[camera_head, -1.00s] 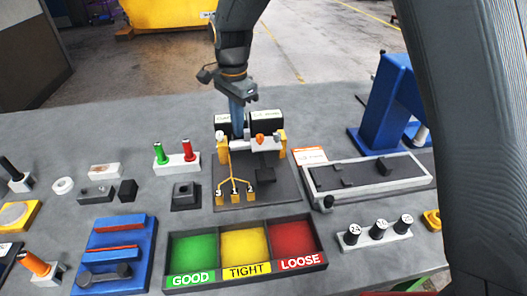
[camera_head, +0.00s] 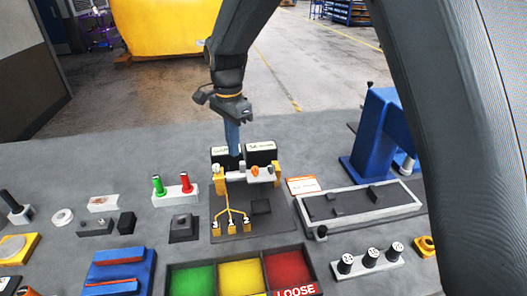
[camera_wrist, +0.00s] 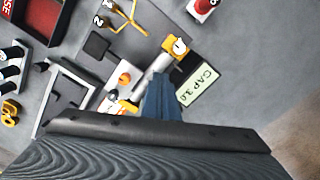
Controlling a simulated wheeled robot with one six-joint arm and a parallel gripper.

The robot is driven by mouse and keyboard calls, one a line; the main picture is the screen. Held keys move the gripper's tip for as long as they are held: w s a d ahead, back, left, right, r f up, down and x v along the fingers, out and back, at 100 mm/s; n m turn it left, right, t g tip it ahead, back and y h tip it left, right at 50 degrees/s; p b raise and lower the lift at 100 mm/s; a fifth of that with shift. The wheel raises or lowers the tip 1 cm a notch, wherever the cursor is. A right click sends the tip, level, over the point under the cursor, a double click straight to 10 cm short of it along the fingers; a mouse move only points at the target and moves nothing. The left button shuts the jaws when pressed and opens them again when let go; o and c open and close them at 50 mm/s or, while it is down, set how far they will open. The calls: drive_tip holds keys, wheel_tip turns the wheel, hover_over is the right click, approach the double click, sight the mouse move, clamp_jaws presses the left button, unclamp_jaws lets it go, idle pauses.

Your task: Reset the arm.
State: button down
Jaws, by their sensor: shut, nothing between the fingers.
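My gripper (camera_head: 233,152) points down over the table, with its blue fingers together and nothing between them. Its tips are at the back of a fixture (camera_head: 243,176) with yellow posts and a white bar, in front of two black blocks with labels (camera_head: 261,154). Whether the tips touch anything is unclear. In the wrist view the blue fingers (camera_wrist: 160,98) reach toward the fixture, beside a label reading "CAP 3.0" (camera_wrist: 199,85). Part of one black block is hidden behind the fingers in the head view.
Green and red plugs in a white block (camera_head: 174,190) stand left of the fixture. A grey tray (camera_head: 362,204) and a blue press (camera_head: 375,140) are to the right. The green, yellow and red bins (camera_head: 240,275) lie in front.

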drive_tip(key=s+d+n+t, duration=0.1)
drive_tip(key=s+d+n, duration=0.2)
drive_tip(key=d, duration=1.2)
drive_tip(key=s+d+f+n+t, duration=0.2)
drive_tip(key=s+d+n, duration=0.4)
drive_tip(key=s+d, duration=0.85)
drive_tip(key=shift+g, duration=0.8)
drive_tip(key=f+b, duration=0.2)
drive_tip(key=d+f+b, duration=0.1)
drive_tip(key=f+b, duration=0.1)
drive_tip(key=w+f+b, duration=0.1)
drive_tip(key=f+b, duration=0.1)
drive_tip(key=shift+w+d+f, duration=0.1)
drive_tip(key=shift+d+f, duration=0.05)
drive_tip(key=shift+f, duration=0.05)
